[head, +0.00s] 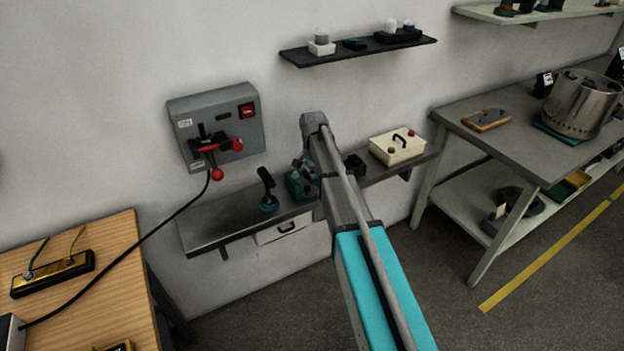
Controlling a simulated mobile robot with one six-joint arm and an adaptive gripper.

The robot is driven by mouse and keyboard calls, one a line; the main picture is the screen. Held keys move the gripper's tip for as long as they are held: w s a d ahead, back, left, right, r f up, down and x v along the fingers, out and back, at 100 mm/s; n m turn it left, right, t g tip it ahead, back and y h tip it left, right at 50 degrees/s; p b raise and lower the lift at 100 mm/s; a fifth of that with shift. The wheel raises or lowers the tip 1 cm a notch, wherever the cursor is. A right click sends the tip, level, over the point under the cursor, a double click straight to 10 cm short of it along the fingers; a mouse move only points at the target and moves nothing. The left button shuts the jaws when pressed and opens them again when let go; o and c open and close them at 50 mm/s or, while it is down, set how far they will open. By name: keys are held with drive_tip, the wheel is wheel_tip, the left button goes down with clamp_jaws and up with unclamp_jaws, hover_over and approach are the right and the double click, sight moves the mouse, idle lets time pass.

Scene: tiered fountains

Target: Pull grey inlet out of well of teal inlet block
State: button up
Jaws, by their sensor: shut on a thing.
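The teal inlet block (296,187) sits on the dark grey wall shelf, left of my arm and partly hidden by it. My gripper (303,170) is at the top of this block, below the bent end of my arm. It is shut on the grey inlet, which is too small and too covered by the fingers to make out clearly. I cannot tell how deep the inlet sits in the well.
A teal-based black handle (267,190) stands left of the block on the wall shelf (215,222). A cream box (397,146) is to the right. A grey switch box (217,125) with red levers hangs above left. A dark shelf (360,48) is higher up.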

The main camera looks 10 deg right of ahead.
sight(312, 172)
drive_tip(key=shift+w+a, duration=0.4)
drive_tip(key=shift+w, duration=0.15)
clamp_jaws()
drive_tip(key=shift+s+r+p, duration=0.1)
drive_tip(key=shift+r+p, duration=0.55)
idle(0.8)
drive_tip(key=shift+r+p, duration=0.25)
drive_tip(key=shift+p, duration=0.1)
drive_tip(key=shift+r+p, duration=0.75)
drive_tip(key=shift+w+a, duration=0.15)
drive_tip(key=shift+w, duration=0.05)
drive_tip(key=shift+s+d+r+p, duration=0.15)
drive_tip(key=shift+d+r+p, duration=0.1)
drive_tip(key=shift+p, duration=0.05)
drive_tip(key=shift+s+r+p, duration=0.15)
drive_tip(key=shift+r+p, duration=1.2)
